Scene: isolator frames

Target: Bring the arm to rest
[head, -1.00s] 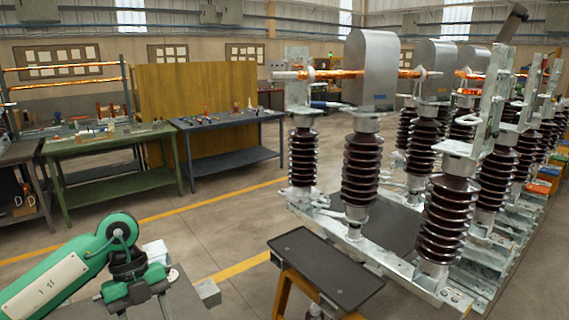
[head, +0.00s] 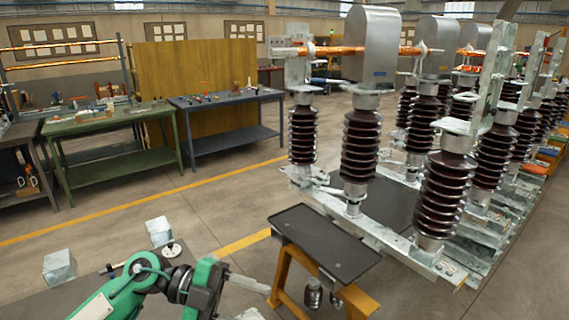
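My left arm, green with dark joints, comes in at the bottom left of the head view. Its gripper (head: 252,299) is at the bottom, left of the yellow-legged stand. One pale finger points right, and a second pale piece below it, cut by the frame edge, looks like the other finger. The two are apart, with nothing visible between them. My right gripper is not in view.
Two metal blocks (head: 60,268) (head: 158,232) and a small disc (head: 172,250) lie on a grey surface beside my arm. A black-topped stand (head: 325,243) stands right of the gripper, before large brown insulators (head: 445,205). Workbenches stand behind; open floor lies between.

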